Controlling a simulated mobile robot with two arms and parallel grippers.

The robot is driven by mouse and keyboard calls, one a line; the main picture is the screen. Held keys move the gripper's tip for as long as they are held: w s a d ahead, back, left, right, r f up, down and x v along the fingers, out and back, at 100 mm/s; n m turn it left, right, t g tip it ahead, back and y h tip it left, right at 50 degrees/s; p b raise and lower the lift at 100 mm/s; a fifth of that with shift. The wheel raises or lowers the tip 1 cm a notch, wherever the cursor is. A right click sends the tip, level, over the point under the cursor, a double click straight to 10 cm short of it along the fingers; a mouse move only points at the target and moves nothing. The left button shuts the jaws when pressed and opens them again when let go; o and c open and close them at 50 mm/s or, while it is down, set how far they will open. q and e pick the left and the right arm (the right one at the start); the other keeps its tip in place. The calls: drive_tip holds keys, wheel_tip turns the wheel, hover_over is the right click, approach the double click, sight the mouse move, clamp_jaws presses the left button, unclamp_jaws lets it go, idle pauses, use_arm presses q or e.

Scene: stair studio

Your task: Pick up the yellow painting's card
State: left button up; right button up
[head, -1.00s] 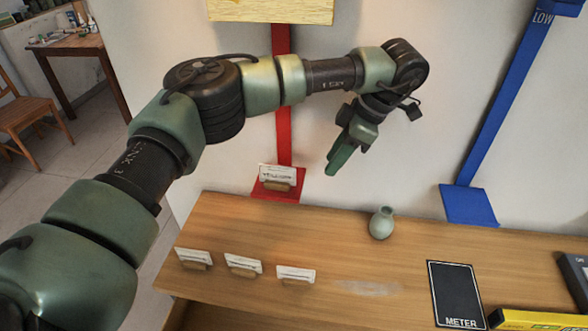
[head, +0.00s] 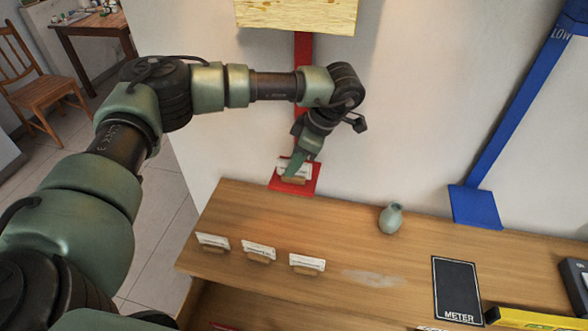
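A white card (head: 281,168) stands in a small wooden holder (head: 293,181) on the red pad (head: 309,186) at the foot of a red strip. The strip runs up the wall to a pale yellow, wood-grained panel (head: 295,14), seen only at its lower edge. My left gripper (head: 293,168) points down at this card, and its green fingertips cover part of it. I cannot tell whether the fingers are around the card or just in front of it, nor how far apart they are. My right gripper is not in view.
Three more white cards in holders (head: 213,241) (head: 259,249) (head: 307,263) stand along the wooden table's (head: 350,240) front left. A green vase (head: 391,218), a black METER panel (head: 456,290) and a blue pad (head: 475,206) are to the right. A chair (head: 40,85) stands far left.

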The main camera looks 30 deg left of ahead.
use_arm(q)
drive_tip(key=shift+s+a+f, duration=0.1)
drive_tip(key=shift+a+f, duration=0.05)
drive_tip(key=shift+f, duration=0.2)
clamp_jaws()
drive_tip(key=shift+r, duration=0.1)
